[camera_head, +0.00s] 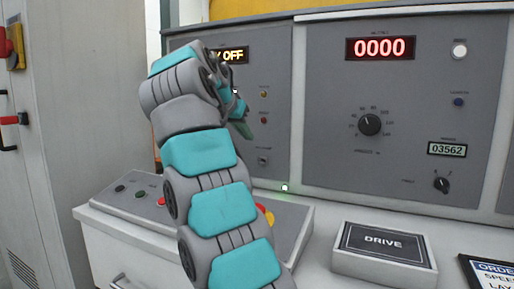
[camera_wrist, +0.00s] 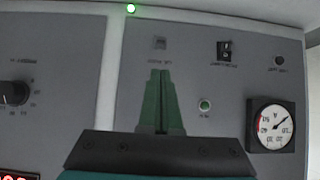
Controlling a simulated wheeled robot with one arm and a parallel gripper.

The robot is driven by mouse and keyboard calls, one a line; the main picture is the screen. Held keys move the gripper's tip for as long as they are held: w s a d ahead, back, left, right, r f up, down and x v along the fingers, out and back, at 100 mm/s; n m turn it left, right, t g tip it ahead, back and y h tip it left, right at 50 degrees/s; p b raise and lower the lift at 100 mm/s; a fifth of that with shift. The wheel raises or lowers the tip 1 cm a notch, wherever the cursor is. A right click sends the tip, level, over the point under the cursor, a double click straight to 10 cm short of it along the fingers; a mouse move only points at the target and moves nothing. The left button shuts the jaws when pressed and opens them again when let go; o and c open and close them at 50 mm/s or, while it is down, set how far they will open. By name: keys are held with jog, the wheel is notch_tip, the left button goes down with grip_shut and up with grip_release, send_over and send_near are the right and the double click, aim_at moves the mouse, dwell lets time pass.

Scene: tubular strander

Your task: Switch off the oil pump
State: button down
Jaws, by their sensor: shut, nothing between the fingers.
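My gripper (camera_head: 243,130) is shut and empty in front of the left grey panel in the head view. In the wrist view, which shows the panel upside down, its green fingers (camera_wrist: 161,75) point at the panel. Just beyond the fingertips in that picture is a small grey switch (camera_wrist: 160,43). Its label is too blurred to read, and I cannot tell whether the fingers touch it. A black switch (camera_wrist: 224,50) and a dark round knob (camera_wrist: 279,61) are to its right. No oil pump label is legible.
A round gauge (camera_wrist: 271,126) is on the panel. The head view shows a red 0000 display (camera_head: 381,48), a large dial (camera_head: 369,124), and a sloped button box (camera_head: 290,220) behind my arm. A DRIVE sign (camera_head: 384,245) stands on the desk.

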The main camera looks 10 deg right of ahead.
aim_at(261, 160)
jog(key=b+x, duration=0.1)
jog(key=x, duration=0.9)
jog(key=shift+a, duration=0.1)
